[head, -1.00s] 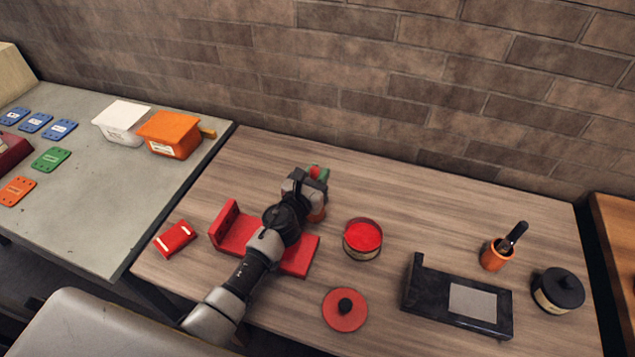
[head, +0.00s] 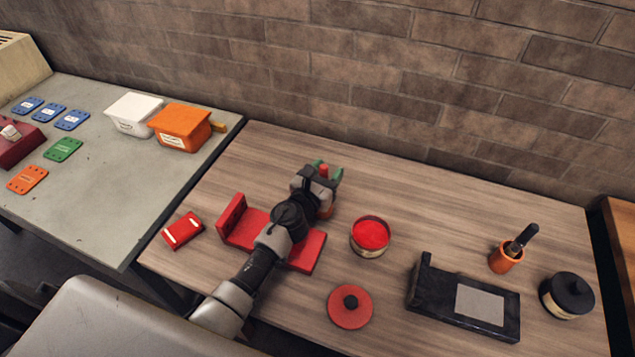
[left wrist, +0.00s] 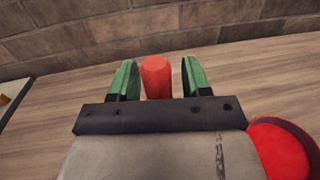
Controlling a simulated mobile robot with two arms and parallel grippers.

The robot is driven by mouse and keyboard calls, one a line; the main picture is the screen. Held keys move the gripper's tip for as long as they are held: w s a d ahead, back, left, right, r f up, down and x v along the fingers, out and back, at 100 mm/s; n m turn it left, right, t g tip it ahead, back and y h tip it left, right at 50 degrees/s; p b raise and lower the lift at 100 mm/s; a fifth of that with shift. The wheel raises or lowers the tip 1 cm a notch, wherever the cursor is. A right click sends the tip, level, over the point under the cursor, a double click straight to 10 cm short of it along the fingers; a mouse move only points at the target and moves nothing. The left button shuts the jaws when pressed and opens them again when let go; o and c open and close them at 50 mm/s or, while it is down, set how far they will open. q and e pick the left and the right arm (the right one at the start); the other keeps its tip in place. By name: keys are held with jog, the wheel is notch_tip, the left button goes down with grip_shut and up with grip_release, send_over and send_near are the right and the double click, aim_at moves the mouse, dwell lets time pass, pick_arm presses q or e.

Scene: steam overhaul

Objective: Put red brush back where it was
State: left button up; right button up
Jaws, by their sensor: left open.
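The red brush shows as a red handle end (head: 324,170) between the green fingertips in the head view. The left wrist view shows it upright as a rounded red handle (left wrist: 156,77). My left gripper (head: 328,171) is open around it, with a gap on each side in the left wrist view. My right gripper is not in view.
A red stand (head: 240,226) lies under my left arm. An open red tin (head: 370,236) and a red lid (head: 350,306) are to the right. A black stand (head: 462,303), an orange cup with a black brush (head: 506,257) and a black-lidded jar (head: 566,296) stand further right. The back of the table is clear.

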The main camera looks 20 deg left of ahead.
pick_arm(q)
jog(key=s+a+b, duration=0.1)
jog(key=s+a, duration=0.1)
jog(key=s, duration=1)
jog(key=shift+a, duration=0.1)
